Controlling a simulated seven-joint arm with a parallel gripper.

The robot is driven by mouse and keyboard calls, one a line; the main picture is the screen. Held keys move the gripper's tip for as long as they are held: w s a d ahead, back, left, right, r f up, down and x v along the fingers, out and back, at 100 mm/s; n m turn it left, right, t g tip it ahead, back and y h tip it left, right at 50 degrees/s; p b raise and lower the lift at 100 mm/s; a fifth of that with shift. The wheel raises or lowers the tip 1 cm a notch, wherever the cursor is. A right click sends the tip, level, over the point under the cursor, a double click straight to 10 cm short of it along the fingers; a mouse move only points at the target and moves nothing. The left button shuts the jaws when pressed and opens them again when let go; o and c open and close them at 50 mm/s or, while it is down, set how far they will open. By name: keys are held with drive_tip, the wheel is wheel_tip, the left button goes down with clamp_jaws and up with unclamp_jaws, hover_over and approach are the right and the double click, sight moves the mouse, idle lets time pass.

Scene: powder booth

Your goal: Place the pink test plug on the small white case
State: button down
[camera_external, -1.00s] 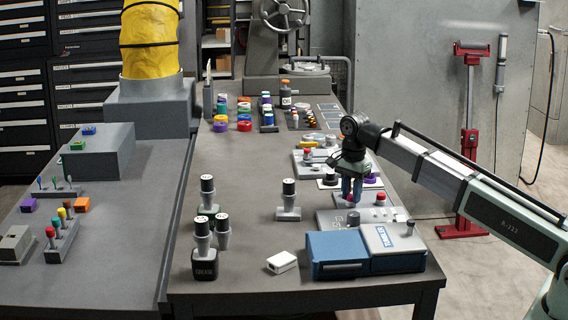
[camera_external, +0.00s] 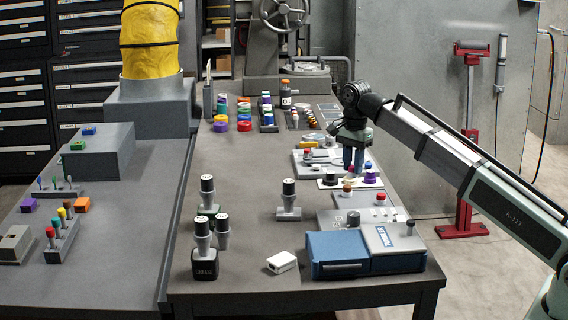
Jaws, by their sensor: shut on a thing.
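My gripper (camera_external: 353,165) is shut on the pink test plug (camera_external: 351,170). It holds the plug raised over the panels on the right side of the table. The plug is small, and the blue-grey fingers hide most of it. The small white case (camera_external: 282,262) lies at the table's front, left of the blue box, well to the front left of my gripper. Nothing rests on its top.
A blue box (camera_external: 338,254) with a grey panel (camera_external: 394,240) stands right of the case. Several black-topped grey posts, one (camera_external: 289,200) mid-table, stand nearby. Knobbed panels (camera_external: 340,181) lie below my gripper. The table's middle has free room.

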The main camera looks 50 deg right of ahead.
drive_tip(key=shift+r, duration=0.45)
drive_tip(key=shift+a, duration=0.3)
drive_tip(key=a+n, duration=0.3)
drive_tip(key=a, duration=1.6)
wheel_tip(320, 180, up, 2)
drive_tip(key=m, duration=0.3)
hover_over(281, 258)
drive_tip(key=shift+f, duration=4.95)
drive_tip(key=shift+f, duration=0.15)
drive_tip(key=c, duration=0.9)
unclamp_jaws()
drive_tip(key=shift+o, duration=0.2)
